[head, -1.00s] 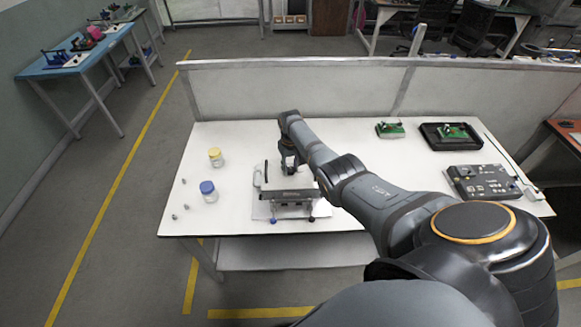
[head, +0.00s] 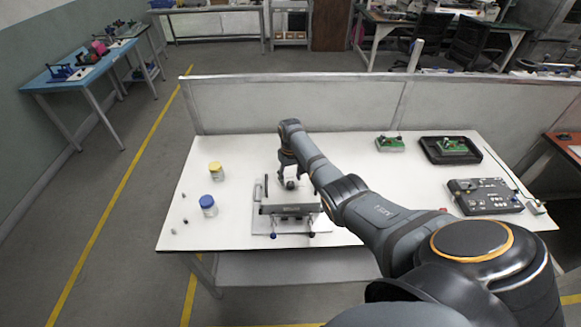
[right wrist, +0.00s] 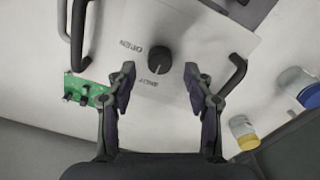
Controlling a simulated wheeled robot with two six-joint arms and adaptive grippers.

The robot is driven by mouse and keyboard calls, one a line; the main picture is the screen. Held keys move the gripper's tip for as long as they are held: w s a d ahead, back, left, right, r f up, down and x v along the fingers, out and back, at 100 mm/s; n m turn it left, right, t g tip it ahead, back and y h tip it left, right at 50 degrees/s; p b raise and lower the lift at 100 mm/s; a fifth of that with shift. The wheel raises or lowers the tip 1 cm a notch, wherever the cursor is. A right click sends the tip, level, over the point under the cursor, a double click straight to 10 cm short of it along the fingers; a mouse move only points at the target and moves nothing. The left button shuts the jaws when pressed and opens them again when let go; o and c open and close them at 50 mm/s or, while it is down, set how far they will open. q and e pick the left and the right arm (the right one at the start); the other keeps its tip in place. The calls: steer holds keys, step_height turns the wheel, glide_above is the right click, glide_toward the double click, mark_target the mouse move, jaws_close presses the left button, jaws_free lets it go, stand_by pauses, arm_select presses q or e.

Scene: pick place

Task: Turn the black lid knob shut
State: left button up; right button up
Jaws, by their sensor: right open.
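The black lid knob (right wrist: 159,60) is round and sits on a white panel (right wrist: 190,40) printed with OPEN and SHUT in the right wrist view. It also shows as a small dark knob (head: 291,185) in the head view. My right gripper (right wrist: 159,75) is open and empty, with one finger on each side of the knob and visible gaps to it. In the head view, my right gripper (head: 289,163) is just above and behind the knob. The knob's exact pointer direction is hard to tell. My left gripper is in neither view.
Black bar handles (right wrist: 232,76) flank the panel. A blue-lidded jar (head: 208,205) and a yellow-lidded jar (head: 216,171) stand to the left. Green boards (head: 390,143), a black tray (head: 432,153) and a dark device (head: 485,197) lie right.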

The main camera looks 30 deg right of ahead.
mark_target(291, 183)
step_height(291, 183, up, 10)
steer(key=shift+f, duration=0.25)
stand_by(0.3)
